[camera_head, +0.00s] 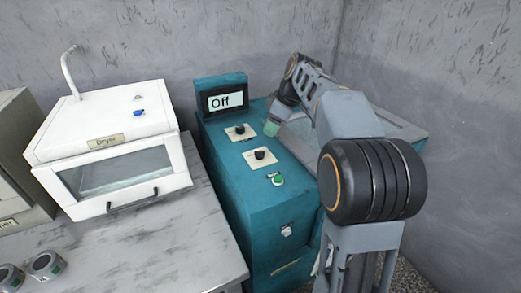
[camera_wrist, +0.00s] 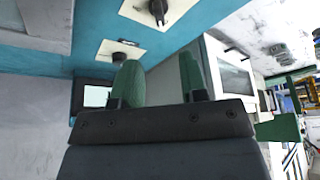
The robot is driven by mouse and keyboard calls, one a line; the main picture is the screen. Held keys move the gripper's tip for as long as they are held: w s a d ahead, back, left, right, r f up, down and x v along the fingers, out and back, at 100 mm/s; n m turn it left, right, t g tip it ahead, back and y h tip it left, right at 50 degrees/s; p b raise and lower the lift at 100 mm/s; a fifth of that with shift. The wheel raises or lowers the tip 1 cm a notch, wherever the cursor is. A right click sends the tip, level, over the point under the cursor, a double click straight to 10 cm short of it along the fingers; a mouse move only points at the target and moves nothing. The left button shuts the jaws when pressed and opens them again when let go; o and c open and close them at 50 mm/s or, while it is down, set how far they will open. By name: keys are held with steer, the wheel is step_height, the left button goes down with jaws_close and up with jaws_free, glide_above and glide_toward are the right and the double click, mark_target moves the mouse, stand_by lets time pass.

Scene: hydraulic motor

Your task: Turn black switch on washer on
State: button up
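The washer (camera_head: 225,180) is a teal machine with a small display (camera_head: 226,101) at its back reading "Off". Two black switches on cream plates sit on its top, a far one (camera_head: 239,129) and a nearer one (camera_head: 260,154). My gripper (camera_head: 271,128) is just right of the far switch, with its green fingertips low over the top. In the wrist view, my gripper (camera_wrist: 160,65) has its two green fingers apart with nothing between them. The far switch (camera_wrist: 120,56) and nearer switch (camera_wrist: 158,10) show beyond the fingers there. I cannot tell whether the fingers touch the washer.
A green button (camera_head: 278,180) is on the washer's top nearer the front. A white dryer (camera_head: 110,150) with a handle stands on the grey table (camera_head: 170,240) at left. Round grey parts (camera_head: 47,265) lie at the table's front left. Walls close in behind and right.

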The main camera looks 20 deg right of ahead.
mark_target(260, 151)
steer(key=b+x, duration=0.1)
steer(key=x, duration=0.9)
steer(key=shift+f, duration=0.3)
jaws_close()
